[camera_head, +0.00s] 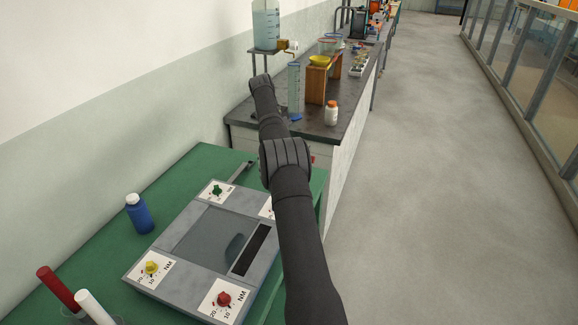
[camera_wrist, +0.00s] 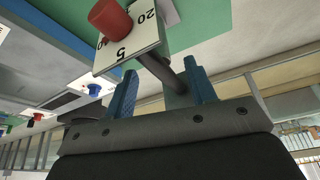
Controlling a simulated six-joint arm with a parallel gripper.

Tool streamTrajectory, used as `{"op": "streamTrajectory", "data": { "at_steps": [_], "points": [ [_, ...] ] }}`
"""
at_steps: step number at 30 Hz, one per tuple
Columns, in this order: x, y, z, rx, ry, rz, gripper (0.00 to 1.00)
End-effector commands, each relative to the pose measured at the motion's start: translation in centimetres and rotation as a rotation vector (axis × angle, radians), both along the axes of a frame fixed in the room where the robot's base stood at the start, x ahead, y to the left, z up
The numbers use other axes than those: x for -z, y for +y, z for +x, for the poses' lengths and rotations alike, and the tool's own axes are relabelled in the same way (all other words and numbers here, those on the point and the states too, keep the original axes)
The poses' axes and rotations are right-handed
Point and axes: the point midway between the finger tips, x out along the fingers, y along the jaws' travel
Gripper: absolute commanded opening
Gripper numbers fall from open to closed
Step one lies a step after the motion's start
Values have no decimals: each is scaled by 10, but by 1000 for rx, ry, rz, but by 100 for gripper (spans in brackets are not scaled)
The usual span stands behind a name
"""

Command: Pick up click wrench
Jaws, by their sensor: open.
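My gripper (camera_wrist: 160,67) shows in the wrist view with its two blue fingers apart. A dark grey bar (camera_wrist: 157,68) shows between the fingertips, below a white dial plate with a red knob (camera_wrist: 110,18). I cannot tell whether the bar touches a finger. In the head view a thin dark grey tool (camera_head: 241,172), likely the click wrench, lies on the green table (camera_head: 190,168) behind the grey dial panel (camera_head: 190,210). My gripper is not visible in the head view, where only the arm shows.
The panel has green, yellow and red knobs (camera_head: 223,298). A blue bottle (camera_head: 139,213) stands left of it, with red and white rods (camera_head: 60,288) at the front left. A far bench (camera_head: 345,118) holds a cylinder, a white bottle and a wooden stand. The floor at right is clear.

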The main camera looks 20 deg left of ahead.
Motion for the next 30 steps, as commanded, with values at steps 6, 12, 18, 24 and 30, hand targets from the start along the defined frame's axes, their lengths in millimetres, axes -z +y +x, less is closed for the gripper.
{"op": "streamTrajectory", "data": {
  "at_steps": [6, 12, 18, 24, 30],
  "points": [
    [9, -4, -1, -1, 0, 1, 51],
    [22, -9, -3, -1, 2, 0, 51],
    [45, -19, -6, -3, 2, 3, 51],
    [58, -24, -7, -4, 0, 4, 51],
    [59, -24, -7, -4, 0, 4, 51]
  ]
}}
